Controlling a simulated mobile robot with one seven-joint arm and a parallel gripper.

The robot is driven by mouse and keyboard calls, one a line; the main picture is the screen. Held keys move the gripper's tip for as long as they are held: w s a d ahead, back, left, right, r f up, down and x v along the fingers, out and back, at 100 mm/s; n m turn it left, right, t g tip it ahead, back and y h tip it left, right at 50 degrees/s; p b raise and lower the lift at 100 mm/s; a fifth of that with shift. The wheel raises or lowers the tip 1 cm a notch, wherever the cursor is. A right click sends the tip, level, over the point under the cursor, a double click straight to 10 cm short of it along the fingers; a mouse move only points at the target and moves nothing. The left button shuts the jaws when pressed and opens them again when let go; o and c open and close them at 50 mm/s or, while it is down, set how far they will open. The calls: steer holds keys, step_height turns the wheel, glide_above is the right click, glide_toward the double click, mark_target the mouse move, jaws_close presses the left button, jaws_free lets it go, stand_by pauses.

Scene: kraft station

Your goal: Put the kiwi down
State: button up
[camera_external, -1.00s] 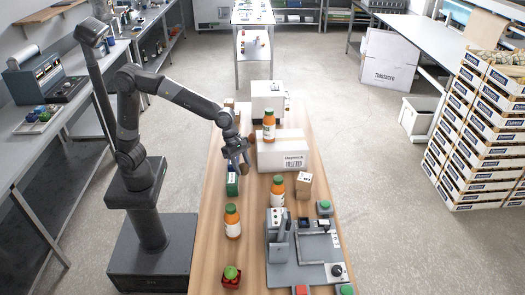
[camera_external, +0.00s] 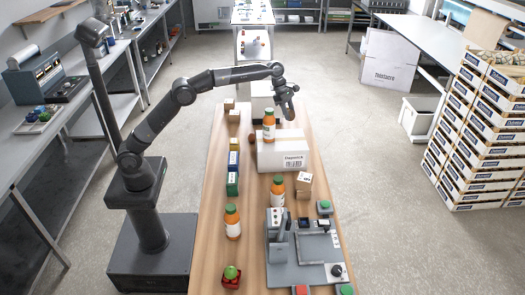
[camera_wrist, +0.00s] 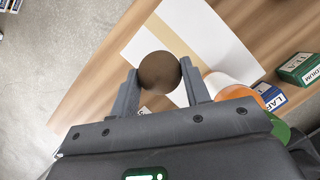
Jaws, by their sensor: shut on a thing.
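The kiwi (camera_wrist: 159,71) is a brown round fruit. In the wrist view it sits between the two fingers of my gripper (camera_wrist: 160,74), which is shut on it. In the external view my gripper (camera_external: 288,110) is raised over the white carton (camera_external: 283,157), to the right of the orange bottle on it, fingers pointing down. The kiwi is too small or too dark to make out there. In the wrist view the carton's pale, taped top (camera_wrist: 200,30) lies beyond the kiwi, with a gap between them.
An orange bottle (camera_external: 269,127) with a green cap stands on the carton, close to my gripper. Another brown round thing (camera_external: 252,139) lies left of the carton. Small boxes (camera_external: 233,160) line the wooden table's left side. A grey fixture (camera_external: 305,262) stands in front.

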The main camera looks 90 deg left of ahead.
steer(key=a+f, duration=0.4)
steer(key=f, duration=0.1)
steer(key=w+a+f+n, duration=0.1)
steer(key=a+f, duration=0.4)
steer(key=f, duration=0.1)
steer(key=a+f+n, duration=0.1)
steer(key=a+f, duration=0.4)
steer(key=shift+w+a+f+y, duration=0.2)
steer(key=shift+w+f+y, duration=0.1)
steer(key=shift+w, duration=0.1)
steer(key=shift+f, duration=2.25)
steer(key=shift+f, duration=0.1)
steer(key=o, duration=1.1)
